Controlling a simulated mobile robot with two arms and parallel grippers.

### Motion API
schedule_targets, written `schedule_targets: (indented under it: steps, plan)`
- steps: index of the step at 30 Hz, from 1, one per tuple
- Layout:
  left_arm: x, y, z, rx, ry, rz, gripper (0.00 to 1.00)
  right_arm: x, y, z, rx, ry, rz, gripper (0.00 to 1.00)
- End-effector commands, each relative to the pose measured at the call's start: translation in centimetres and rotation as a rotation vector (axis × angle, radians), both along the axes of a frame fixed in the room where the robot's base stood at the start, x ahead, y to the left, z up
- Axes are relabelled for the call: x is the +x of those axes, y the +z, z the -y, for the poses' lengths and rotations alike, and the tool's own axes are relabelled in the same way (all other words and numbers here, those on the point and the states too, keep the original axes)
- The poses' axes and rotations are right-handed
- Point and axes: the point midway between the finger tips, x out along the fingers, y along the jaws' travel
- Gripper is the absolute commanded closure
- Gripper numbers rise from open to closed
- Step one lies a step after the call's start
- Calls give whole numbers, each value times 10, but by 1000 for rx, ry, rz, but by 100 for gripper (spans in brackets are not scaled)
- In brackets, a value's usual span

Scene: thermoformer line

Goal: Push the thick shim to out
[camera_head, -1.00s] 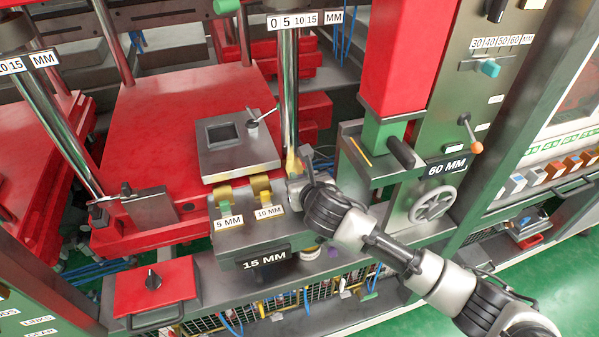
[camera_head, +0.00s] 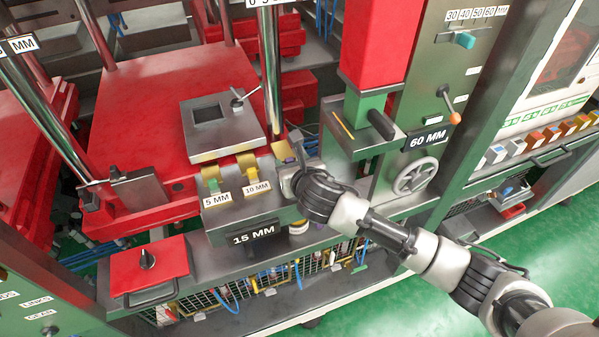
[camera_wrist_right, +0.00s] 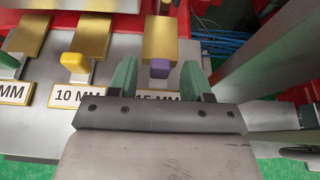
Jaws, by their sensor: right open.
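The thick shim is a brass strip with a purple end tab (camera_wrist_right: 160,68), above a label reading 15 MM that my gripper partly covers in the right wrist view. Its brass part (camera_head: 282,150) also shows in the head view, at the right end of the shim row. My right gripper (camera_wrist_right: 159,82) is open, its green fingers on either side of the purple tab. Whether they touch it I cannot tell. In the head view my right gripper (camera_head: 291,160) is at the shim, largely hidden by its own wrist. My left gripper is not in view.
The 10 MM shim with a yellow tab (camera_wrist_right: 75,63) is just left of my gripper. The 5 MM shim with a green tab (camera_head: 213,185) is farther left. A chrome post (camera_head: 272,80) rises behind; a press column and handwheel (camera_head: 415,176) stand to the right.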

Motion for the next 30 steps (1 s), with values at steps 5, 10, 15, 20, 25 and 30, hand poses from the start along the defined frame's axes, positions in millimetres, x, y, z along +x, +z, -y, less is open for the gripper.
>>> schedule_targets:
  steps: [5, 10, 15, 20, 25, 30]
  plan:
    - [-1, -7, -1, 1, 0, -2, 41, -27, 8, 9, 0, 2, 0, 51]
    - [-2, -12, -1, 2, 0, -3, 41, -55, 21, 19, 0, 2, -1, 51]
    - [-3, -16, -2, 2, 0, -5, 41, -77, 31, 25, 0, 1, -1, 51]
    - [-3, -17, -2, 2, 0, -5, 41, -86, 35, 29, -1, -1, -3, 51]
    - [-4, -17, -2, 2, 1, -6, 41, -88, 36, 29, -2, -1, -4, 51]
    - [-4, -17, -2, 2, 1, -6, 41, -87, 36, 29, -1, -1, -3, 51]
